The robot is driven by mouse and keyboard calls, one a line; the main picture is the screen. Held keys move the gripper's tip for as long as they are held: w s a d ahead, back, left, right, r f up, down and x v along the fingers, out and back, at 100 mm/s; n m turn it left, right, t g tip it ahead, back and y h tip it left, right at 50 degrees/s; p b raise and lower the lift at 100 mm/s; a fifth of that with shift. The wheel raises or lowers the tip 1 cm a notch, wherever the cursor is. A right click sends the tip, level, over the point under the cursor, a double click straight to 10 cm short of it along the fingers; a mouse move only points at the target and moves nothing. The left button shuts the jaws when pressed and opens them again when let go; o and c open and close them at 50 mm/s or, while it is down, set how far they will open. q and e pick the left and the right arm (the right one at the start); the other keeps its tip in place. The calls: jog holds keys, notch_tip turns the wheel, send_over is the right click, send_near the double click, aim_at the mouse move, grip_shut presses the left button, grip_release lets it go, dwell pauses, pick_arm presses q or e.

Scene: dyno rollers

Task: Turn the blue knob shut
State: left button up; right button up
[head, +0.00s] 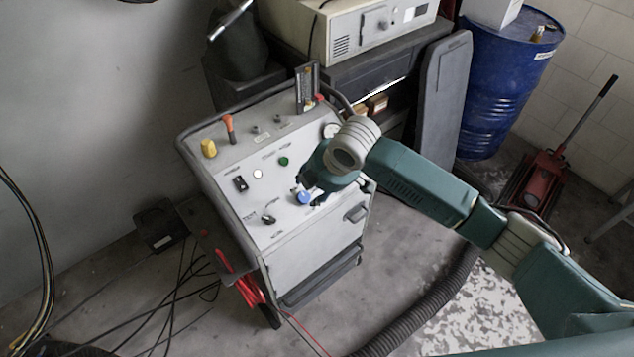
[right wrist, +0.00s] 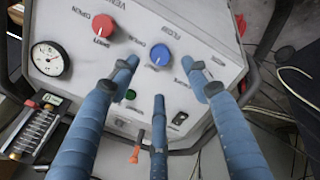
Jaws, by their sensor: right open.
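The blue knob (head: 303,198) sits on the sloped front panel of the grey wheeled machine (head: 310,255). In the right wrist view the blue knob (right wrist: 160,52) shows whole, with a pale pointer mark toward the lower side of the picture. My right gripper (head: 308,186) is at the panel, close to the knob. In the right wrist view its blue fingers (right wrist: 160,75) are spread apart, with the knob in line with the gap between the upper two. I see no finger touching it. My left gripper is in neither view.
A red knob (right wrist: 102,25) and a gauge (right wrist: 47,60) are near the blue knob. A green button (head: 283,161), black knob (head: 268,219), orange-handled tool (head: 228,128) and yellow object (head: 208,148) are on the machine. A blue drum (head: 500,85) stands behind.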

jog(key=shift+v, duration=1.4)
